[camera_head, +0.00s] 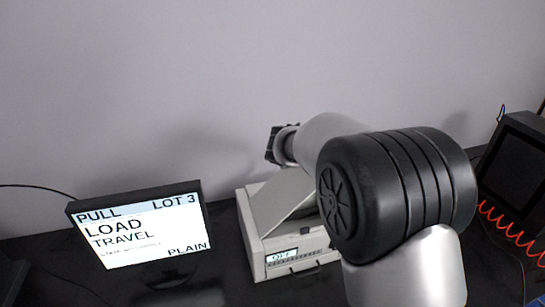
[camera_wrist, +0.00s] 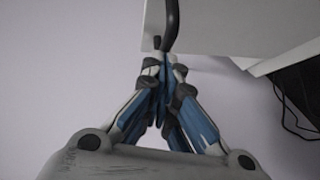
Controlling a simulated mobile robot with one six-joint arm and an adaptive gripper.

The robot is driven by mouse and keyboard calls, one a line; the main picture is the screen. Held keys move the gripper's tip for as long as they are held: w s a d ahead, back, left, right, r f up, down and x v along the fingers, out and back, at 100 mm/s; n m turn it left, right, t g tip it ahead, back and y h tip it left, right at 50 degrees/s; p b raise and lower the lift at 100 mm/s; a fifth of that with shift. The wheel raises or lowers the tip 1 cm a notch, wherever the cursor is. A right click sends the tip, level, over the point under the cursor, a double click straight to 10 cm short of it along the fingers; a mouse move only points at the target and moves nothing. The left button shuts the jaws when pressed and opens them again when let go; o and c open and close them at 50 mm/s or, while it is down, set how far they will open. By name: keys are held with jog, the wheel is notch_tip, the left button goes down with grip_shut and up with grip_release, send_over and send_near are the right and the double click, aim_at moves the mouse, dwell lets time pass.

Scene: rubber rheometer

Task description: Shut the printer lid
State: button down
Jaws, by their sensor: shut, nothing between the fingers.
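The printer (camera_head: 258,250) is a beige box with a small lit display on its front, standing on the dark bench in the head view. Its lid (camera_head: 278,202) is a pale panel, raised and tilted. My arm hides the right part of both. My gripper (camera_head: 272,143) is above and behind the lid, partly hidden by my wrist. In the wrist view my gripper (camera_wrist: 166,60) is shut and empty, its blue fingers together. A pale panel that looks like the lid (camera_wrist: 235,28) lies beyond the fingertips; I cannot tell whether they touch it.
A monitor (camera_head: 140,235) reading LOAD TRAVEL stands left of the printer. A dark-framed device (camera_head: 515,160) with a red coiled cord (camera_head: 505,228) is at the far right. The grey wall (camera_head: 150,90) rises close behind the bench.

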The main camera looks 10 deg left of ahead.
jog(key=shift+m+g+y, duration=0.3)
jog(key=shift+y, duration=0.2)
jog(key=d, duration=0.1)
jog(key=w+d+f, duration=0.1)
jog(key=d+f+p, duration=0.1)
jog(key=shift+w+d+f, duration=0.15)
jog(key=shift+w+d, duration=0.05)
jog(key=shift+w, duration=0.15)
jog(key=shift+w+d+f, duration=0.15)
jog(key=shift+d+f, duration=0.2)
jog(key=shift+w+d+f, duration=0.3)
jog(key=shift+d, duration=0.1)
jog(key=w+d+f+y+p, duration=0.1)
jog(key=d+f+p, duration=0.2)
jog(key=f+p, duration=0.3)
jog(key=w+d+f+m+g+y+p, duration=0.1)
jog(key=w+d+f+p, duration=0.1)
jog(key=d+f+p, duration=0.2)
jog(key=shift+w+d+f+p, duration=0.2)
jog(key=shift+f+p, duration=1.05)
jog(key=shift+p, duration=0.2)
